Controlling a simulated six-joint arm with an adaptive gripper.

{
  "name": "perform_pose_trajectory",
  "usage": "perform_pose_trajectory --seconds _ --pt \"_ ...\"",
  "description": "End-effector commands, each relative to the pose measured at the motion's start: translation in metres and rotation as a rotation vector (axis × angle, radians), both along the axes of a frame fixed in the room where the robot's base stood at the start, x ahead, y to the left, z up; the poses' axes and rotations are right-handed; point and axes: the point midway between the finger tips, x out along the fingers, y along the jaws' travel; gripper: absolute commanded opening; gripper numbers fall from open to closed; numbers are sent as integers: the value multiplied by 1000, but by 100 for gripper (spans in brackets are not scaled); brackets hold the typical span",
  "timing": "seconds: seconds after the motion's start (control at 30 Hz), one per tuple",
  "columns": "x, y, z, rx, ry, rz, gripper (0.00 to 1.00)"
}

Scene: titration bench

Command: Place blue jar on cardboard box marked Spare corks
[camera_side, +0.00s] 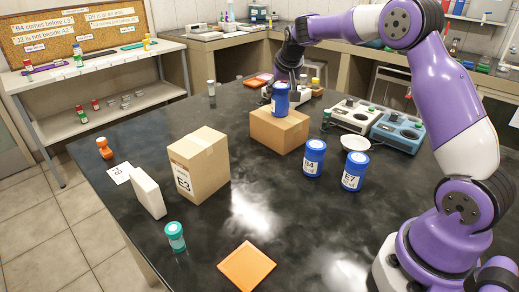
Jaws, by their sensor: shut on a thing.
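A blue jar (280,99) with a white label stands upright at the low brown cardboard box (267,133) in the middle of the table. Its base overlaps the box's top; I cannot tell whether it touches. My gripper (283,82) points down from above and is shut on this jar near its lid. The fingertips are small and partly hidden. A taller cardboard box marked E3 (208,165) stands to the left. I can read no "Spare corks" marking on either box. Two more blue jars, marked B4 (313,160) and E7 (355,173), stand right of the low box.
Two instruments, a white one (350,117) and a blue one (398,132), stand at the right with a white dish (355,143). The dark table between is clear.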

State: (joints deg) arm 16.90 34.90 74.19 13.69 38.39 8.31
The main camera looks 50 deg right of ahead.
Motion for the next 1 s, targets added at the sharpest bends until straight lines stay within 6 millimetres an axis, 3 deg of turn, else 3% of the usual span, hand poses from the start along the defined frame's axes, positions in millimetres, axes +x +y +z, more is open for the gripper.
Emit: perform_pose_trajectory --seconds 0.27,0.3,0.33,0.37,0.77,1.0 --pt "0 0 -3 0 0 0 21" --pt "0 0 -3 0 0 0 68" --pt "0 0 -3 0 0 0 83" --pt "0 0 -3 0 0 0 87" --pt "0 0 -1 -1 -1 0 87" --pt "-14 11 30 -2 -5 1 87"
